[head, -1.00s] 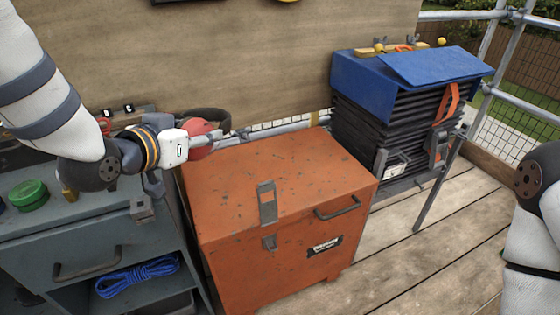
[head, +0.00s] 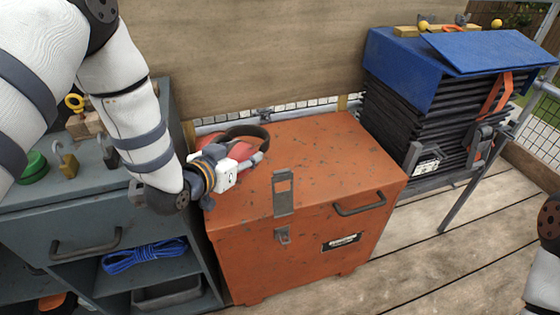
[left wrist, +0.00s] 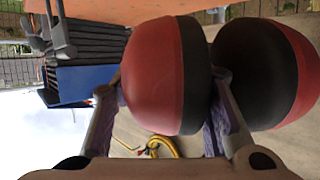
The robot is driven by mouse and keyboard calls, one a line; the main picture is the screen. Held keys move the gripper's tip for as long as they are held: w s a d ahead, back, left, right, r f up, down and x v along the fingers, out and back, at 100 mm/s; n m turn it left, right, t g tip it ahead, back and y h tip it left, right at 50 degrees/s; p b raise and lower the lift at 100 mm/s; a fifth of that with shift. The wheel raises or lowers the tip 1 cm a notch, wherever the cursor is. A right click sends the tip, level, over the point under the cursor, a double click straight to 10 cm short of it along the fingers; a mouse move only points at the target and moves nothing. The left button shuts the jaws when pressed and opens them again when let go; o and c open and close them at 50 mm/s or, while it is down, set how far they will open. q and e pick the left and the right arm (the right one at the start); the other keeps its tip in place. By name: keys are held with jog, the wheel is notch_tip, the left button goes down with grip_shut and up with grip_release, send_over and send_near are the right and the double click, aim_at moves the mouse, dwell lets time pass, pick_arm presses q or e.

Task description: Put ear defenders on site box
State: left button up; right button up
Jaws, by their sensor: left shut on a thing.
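The ear defenders (head: 246,134), with red cups and a black headband, are over the left end of the orange site box (head: 335,160) lid. I cannot tell whether they touch the lid. My left gripper (head: 248,160) is shut on them. In the left wrist view, one red and black cup (left wrist: 155,75) sits between the fingers of my left gripper (left wrist: 163,105), and the other cup (left wrist: 262,70) is to its right. The gripper partly hides the cups in the head view. My right gripper is out of view.
A grey cabinet (head: 60,215) with a blue rope (head: 140,255) stands left of the box, with padlocks and a green lid (head: 35,165) on top. A dark stack under a blue cover (head: 410,70) stands right. Most of the box lid is clear.

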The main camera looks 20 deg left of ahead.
pick_arm(q)
jog(key=w+f, duration=0.2)
jog(key=w, duration=0.1)
jog(key=w+d+f+b, duration=0.1)
jog(key=w+f, duration=0.1)
jog(key=f, duration=0.1)
jog(key=w+d+f+b, duration=0.1)
jog(key=w+f, duration=0.1)
jog(key=w, duration=0.1)
jog(key=shift+w+f, duration=0.3)
jog(key=shift+f, duration=0.05)
jog(key=shift+w+f+b, duration=0.2)
jog(key=shift+f+b, duration=0.1)
jog(key=shift+f, duration=0.55)
jog(key=shift+w+f+b, duration=0.15)
jog(key=shift+f+b, duration=0.1)
jog(key=shift+f, duration=0.55)
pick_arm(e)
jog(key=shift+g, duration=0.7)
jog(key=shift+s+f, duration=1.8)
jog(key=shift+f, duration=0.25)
pick_arm(q)
jog(key=shift+f, duration=0.2)
jog(key=o, duration=1.3)
jog(key=shift+o, duration=0.2)
